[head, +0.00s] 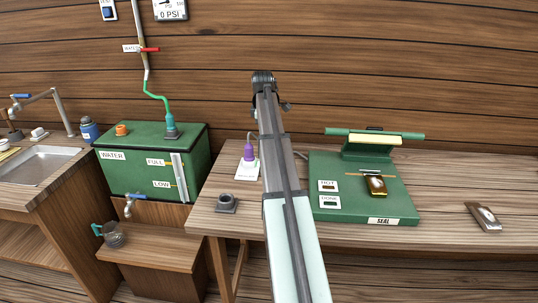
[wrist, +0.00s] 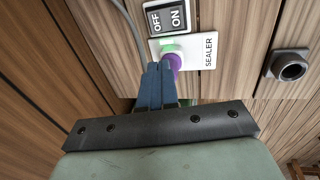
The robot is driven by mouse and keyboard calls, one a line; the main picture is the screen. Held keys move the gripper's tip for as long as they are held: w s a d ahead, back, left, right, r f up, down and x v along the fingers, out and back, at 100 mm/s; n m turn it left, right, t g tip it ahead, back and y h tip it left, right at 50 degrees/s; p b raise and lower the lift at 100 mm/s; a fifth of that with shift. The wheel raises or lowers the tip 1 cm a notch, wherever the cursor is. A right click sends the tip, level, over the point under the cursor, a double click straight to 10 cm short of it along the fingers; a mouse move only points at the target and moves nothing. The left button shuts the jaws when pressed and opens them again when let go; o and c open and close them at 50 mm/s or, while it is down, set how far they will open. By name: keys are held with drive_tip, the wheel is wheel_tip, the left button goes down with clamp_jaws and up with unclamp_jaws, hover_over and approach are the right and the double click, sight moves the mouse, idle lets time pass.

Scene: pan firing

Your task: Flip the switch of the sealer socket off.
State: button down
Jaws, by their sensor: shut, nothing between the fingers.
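The sealer socket (wrist: 211,33) is a white plate marked SEALER on the plank surface. Its switch (wrist: 167,17) is a dark rocker labelled OFF and ON, near the top edge of the wrist view. A purple plug (wrist: 173,64) sits in the socket, with green around its base. My gripper (wrist: 158,67) is shut and empty; its blue fingertips overlap the plug's left side in the picture, below the switch. I cannot tell whether they touch. In the head view the socket plate (head: 247,171) and purple plug (head: 249,152) show left of my arm, which hides my gripper.
The green sealer machine (head: 330,205) stands right of my arm, with a pouch (head: 376,185) on it. Another pouch (head: 484,217) lies farther right. A dark ring-shaped part (head: 227,203) is near the socket. A green water tank (head: 140,180) stands left.

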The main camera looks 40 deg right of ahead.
drive_tip(key=shift+s+d+r, duration=0.3)
drive_tip(key=shift+s+d, duration=0.25)
drive_tip(key=shift+d, duration=0.1)
drive_tip(key=shift+f, duration=0.1)
drive_tip(key=x, duration=1.3)
drive_tip(key=shift+s+f, duration=0.1)
drive_tip(key=shift+f, duration=0.35)
drive_tip(key=shift+d+f, duration=0.1)
drive_tip(key=shift+f, duration=0.2)
drive_tip(key=shift+s+a+r, duration=0.15)
drive_tip(key=shift+s+a, duration=0.3)
drive_tip(key=shift+a, duration=0.15)
